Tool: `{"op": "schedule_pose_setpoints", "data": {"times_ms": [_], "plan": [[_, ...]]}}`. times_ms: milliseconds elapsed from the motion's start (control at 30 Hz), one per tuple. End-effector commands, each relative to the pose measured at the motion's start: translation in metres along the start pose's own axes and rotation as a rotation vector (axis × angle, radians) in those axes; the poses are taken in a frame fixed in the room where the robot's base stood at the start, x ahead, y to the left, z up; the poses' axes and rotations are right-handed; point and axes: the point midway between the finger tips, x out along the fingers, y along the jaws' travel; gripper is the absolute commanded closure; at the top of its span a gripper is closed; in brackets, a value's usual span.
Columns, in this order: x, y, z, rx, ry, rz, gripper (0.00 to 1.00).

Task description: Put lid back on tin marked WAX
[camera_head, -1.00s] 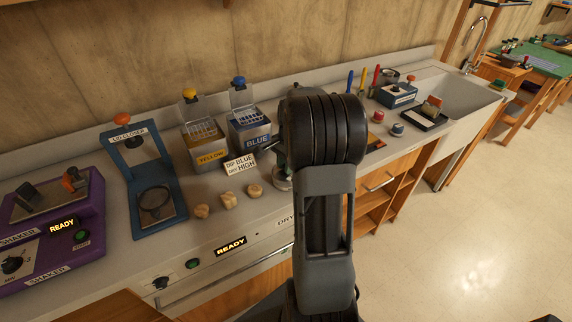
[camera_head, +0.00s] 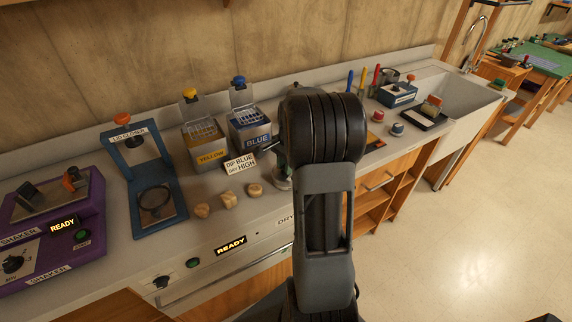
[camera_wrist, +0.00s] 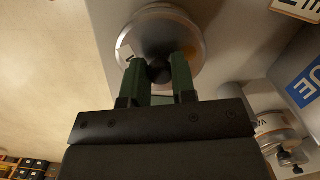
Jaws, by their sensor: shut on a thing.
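In the wrist view my gripper (camera_wrist: 159,75) has its green fingers shut on the dark round knob of a lid (camera_wrist: 165,40). The lid is a round, silvery disc at the top of the view, partly hidden by the fingers. I cannot tell whether the lid is seated on a tin. Another tin (camera_wrist: 275,130) with a partly visible label is at the lower right. In the head view my arm hides the gripper and most of what it holds.
The head view shows a blue bin (camera_head: 250,135), a yellow bin (camera_head: 207,152), a small sign (camera_head: 240,167) and several wooden knobs (camera_head: 228,198) left of my arm. The lid closer (camera_head: 150,185) and purple shaker (camera_head: 60,240) stand farther left. A sink (camera_head: 460,95) is at right.

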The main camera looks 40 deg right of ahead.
Motion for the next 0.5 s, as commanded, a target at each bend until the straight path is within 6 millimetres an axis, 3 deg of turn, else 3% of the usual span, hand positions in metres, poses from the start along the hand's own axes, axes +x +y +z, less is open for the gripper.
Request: {"op": "schedule_pose_setpoints", "data": {"times_ms": [233, 267, 500], "plan": [[0.0002, 0.0, 0.0, 0.0, 0.0, 0.0, 0.98], [0.0001, 0.0, 0.0, 0.0, 0.0, 0.0, 0.72], [0.0001, 0.0, 0.0, 0.0, 0.0, 0.0, 0.49]]}}
